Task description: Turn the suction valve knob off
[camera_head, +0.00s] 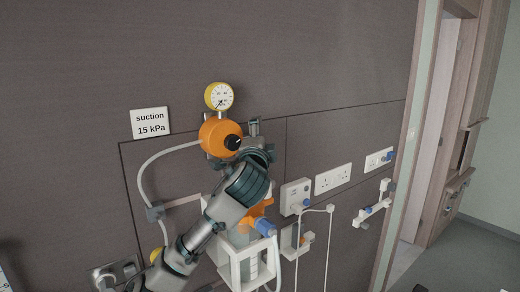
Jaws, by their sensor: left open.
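The suction valve (211,135) is a round orange body on the wall, with a black knob (232,142) facing out. A yellow-rimmed gauge (219,97) sits on top of it; its reading is too small to tell. My left gripper (246,144) is open at the right and lower side of the knob, with one finger standing upright just right of it. The gripper body hides the valve's lower right. I cannot tell whether a finger touches the knob. My right gripper is not in view.
A sign (150,123) reading "suction 15 kPa" is left of the valve. A grey hose (145,170) loops beside it. A white holder (237,264) with a canister is below, partly behind my arm. Sockets (333,178) line the wall at right, before a doorway.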

